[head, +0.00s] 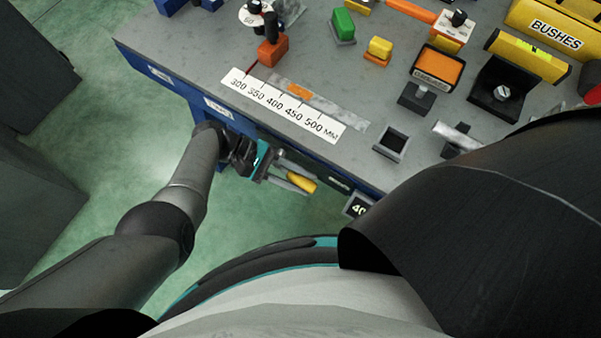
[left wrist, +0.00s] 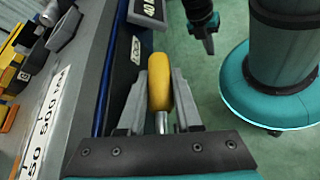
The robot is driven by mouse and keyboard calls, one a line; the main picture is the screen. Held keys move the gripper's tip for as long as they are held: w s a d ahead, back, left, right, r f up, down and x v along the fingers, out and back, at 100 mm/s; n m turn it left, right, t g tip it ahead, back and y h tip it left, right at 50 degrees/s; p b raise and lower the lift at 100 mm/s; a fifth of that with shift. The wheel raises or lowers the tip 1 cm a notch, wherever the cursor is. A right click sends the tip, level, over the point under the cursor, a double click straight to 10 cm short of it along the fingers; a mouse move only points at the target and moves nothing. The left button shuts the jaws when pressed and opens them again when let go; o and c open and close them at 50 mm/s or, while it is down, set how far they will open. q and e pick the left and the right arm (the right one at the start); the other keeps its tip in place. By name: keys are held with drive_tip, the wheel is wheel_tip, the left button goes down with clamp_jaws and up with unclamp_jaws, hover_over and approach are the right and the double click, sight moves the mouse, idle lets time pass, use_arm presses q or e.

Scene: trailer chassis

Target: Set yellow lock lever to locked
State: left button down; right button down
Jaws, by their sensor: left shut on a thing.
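The yellow lock lever (head: 302,184) sticks out from the front side of the bench, below its top edge. My left gripper (head: 296,182) reaches it from the left and is shut on it. In the left wrist view the lever's rounded yellow grip (left wrist: 160,82) stands between the two grey fingers, with its metal stem (left wrist: 162,122) below. The lever's pivot is hidden. In the left wrist view a dark gripper, likely my right one (left wrist: 208,38), hangs near the top; its fingers are too small to judge. In the head view my right arm hides its gripper.
The bench top (head: 190,55) carries a white length scale (head: 282,105) with an orange marker (head: 299,92), a green block (head: 343,24), an orange-topped block (head: 437,68) and a yellow BUSHES bin (head: 556,28). A small display (head: 357,206) hangs at the front edge.

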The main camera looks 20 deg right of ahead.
use_arm(q)
drive_tip(key=c, duration=0.6)
unclamp_jaws()
